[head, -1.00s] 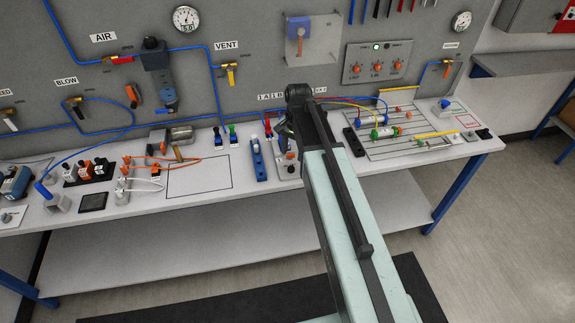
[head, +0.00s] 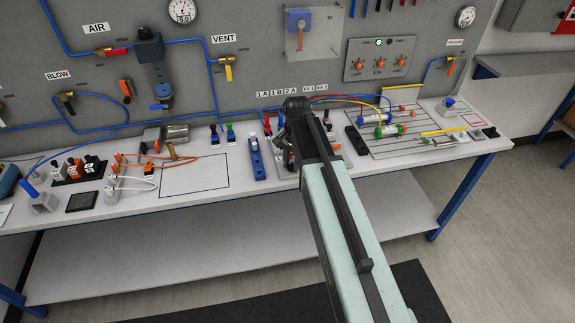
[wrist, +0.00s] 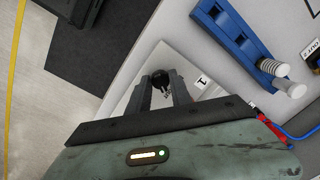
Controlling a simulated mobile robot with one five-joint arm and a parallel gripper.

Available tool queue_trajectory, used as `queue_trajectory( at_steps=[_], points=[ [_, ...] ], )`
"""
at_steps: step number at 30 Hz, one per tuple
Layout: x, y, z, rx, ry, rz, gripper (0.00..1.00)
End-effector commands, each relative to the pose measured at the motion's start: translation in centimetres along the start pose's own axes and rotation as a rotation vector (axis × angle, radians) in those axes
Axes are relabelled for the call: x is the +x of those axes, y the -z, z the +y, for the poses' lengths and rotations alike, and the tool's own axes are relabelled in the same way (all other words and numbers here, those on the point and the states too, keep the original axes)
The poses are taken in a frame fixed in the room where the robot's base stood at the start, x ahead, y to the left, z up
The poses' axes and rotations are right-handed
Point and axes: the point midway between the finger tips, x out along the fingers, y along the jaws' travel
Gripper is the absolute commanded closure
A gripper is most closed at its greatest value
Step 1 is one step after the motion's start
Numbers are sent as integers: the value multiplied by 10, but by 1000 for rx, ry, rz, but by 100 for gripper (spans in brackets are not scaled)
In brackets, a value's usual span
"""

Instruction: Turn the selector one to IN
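In the wrist view, a round black knob (wrist: 160,77), apparently the selector, stands on a pale plate (wrist: 185,65) with a "1" label (wrist: 201,82) to its right. My gripper (wrist: 160,81) is at the knob, its two dark fingers apart with the knob between or just beyond their tips. I cannot tell whether they touch it. The knob's pointer and any IN mark are not readable. In the head view my gripper (head: 288,157) is mostly hidden by my arm, low over the bench plate, so the knob cannot be made out there.
A blue fixture (head: 257,158) stands just left of the gripper; it also shows in the wrist view (wrist: 235,38). Green and blue valves (head: 230,134) stand farther left. A slotted panel with cylinders (head: 390,130) lies to the right.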

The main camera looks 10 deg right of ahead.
Motion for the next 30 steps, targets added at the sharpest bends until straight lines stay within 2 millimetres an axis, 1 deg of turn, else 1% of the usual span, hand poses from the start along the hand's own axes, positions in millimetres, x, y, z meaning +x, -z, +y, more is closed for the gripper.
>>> queue_trajectory(
  at_steps=[2, 3, 6, 14, 20, 30],
  points=[
    [0, 0, 0, 0, 0, 0, 100],
    [1, -13, -15, -4, 0, 0, 100],
    [0, -5, -6, -4, 4, -2, 100],
    [0, 0, -2, -77, 6, -3, 100],
    [0, 2, -2, -216, 4, -9, 100],
    [0, 4, -1, -535, 3, -26, 100]
  ],
)
